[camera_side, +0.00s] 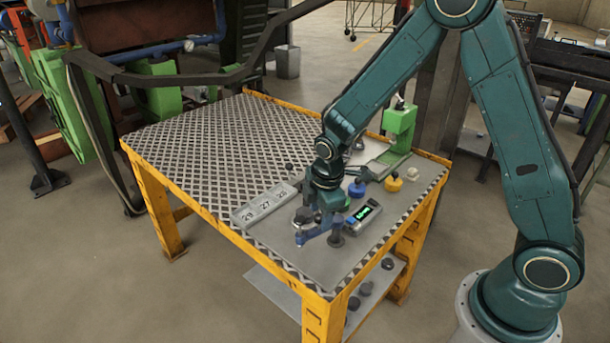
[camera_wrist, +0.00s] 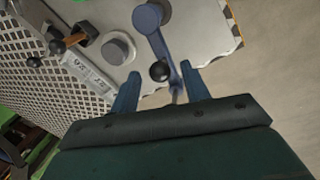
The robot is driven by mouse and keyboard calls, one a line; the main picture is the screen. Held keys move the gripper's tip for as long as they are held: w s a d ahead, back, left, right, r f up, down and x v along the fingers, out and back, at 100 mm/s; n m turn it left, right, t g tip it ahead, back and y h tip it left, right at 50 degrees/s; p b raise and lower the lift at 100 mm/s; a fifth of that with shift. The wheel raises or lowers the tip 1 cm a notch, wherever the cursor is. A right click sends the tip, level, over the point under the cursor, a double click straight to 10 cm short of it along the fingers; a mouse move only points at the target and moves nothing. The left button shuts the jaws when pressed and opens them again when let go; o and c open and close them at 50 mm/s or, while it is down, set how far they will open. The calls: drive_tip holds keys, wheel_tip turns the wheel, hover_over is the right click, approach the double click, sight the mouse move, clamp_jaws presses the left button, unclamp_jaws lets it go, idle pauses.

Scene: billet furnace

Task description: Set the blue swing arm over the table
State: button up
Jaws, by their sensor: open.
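The blue swing arm (camera_side: 316,233) is low at the near edge of the table (camera_side: 205,145), below my gripper (camera_side: 328,208). In the wrist view the blue swing arm (camera_wrist: 152,22) runs down from the top middle, and a black knob (camera_wrist: 159,71) shows at its lower part. My gripper (camera_wrist: 160,72) is open, with one finger on either side of the knob. The fingers look apart from the knob, but their height above it is hard to tell. The table has a checkered plate and a plain grey strip.
A number plate (camera_side: 264,205), a device with a green display (camera_side: 362,218), a blue knob (camera_side: 357,188) and a yellow knob (camera_side: 393,184) surround my gripper. A green upright (camera_side: 399,128) stands behind. The checkered left part of the table is clear.

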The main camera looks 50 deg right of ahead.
drive_tip(key=shift+f, duration=0.3)
clamp_jaws()
drive_tip(key=shift+w+m, duration=0.25)
drive_tip(key=shift+m, duration=0.15)
drive_tip(key=w+d+m+g+h, duration=0.1)
drive_tip(key=w+d+m, duration=0.3)
drive_tip(key=m, duration=1)
drive_tip(key=shift+w+d+g, duration=0.15)
drive_tip(key=shift+d+g, duration=0.55)
